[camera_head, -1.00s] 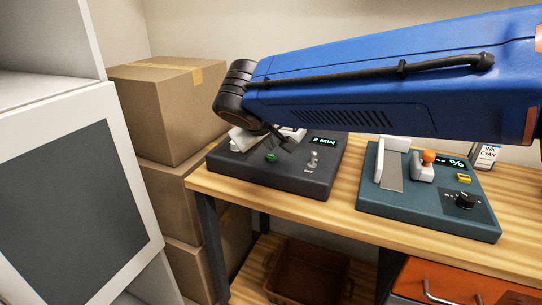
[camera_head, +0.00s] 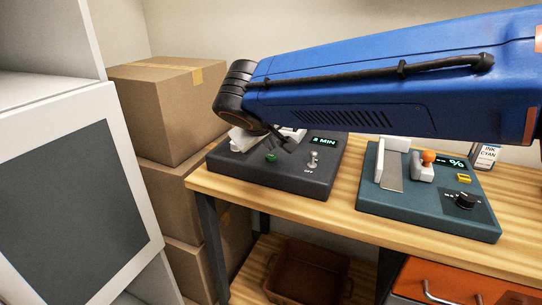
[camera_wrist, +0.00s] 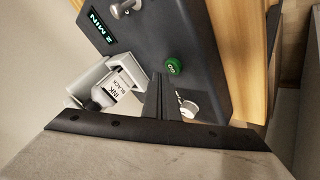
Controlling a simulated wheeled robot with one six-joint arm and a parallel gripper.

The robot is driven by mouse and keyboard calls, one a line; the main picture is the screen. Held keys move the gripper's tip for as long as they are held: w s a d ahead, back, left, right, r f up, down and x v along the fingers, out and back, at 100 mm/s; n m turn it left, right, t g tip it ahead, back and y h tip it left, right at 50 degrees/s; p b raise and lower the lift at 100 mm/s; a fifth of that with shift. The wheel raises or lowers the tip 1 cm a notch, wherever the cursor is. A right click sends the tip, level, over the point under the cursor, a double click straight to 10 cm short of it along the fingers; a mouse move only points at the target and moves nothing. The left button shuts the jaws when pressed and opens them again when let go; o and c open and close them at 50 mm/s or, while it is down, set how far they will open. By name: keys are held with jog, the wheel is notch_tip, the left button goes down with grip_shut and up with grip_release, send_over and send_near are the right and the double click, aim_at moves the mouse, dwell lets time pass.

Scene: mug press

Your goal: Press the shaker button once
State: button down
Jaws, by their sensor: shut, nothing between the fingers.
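The shaker is a dark grey box (camera_head: 310,183) at the left end of the wooden bench. Its round green GO button (camera_head: 271,157) shows on the top and also in the wrist view (camera_wrist: 174,67). My gripper (camera_head: 288,144) is over the shaker, close to the button. In the wrist view my gripper (camera_wrist: 159,82) is shut and empty, its tips just beside the button in the picture. I cannot tell whether they touch anything. A pale holder with an ink bottle labelled INK BLACK (camera_wrist: 120,87) is on the shaker, partly hidden by my arm in the head view.
The shaker has a lit MIN display (camera_head: 323,141) and a toggle switch (camera_head: 313,160). A teal device (camera_head: 420,214) with an orange-topped lever and a dial stands to the right on the bench (camera_head: 330,222). Cardboard boxes (camera_head: 165,110) are stacked at the left, beside a pale cabinet (camera_head: 75,190).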

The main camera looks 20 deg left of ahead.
aim_at(270, 158)
jog(key=shift+f, duration=0.1)
jog(key=shift+f, duration=0.3)
jog(key=shift+f, duration=0.45)
dwell(1.0)
jog(key=shift+r, duration=0.9)
jog(key=shift+r, duration=0.15)
jog(key=shift+r, duration=2.35)
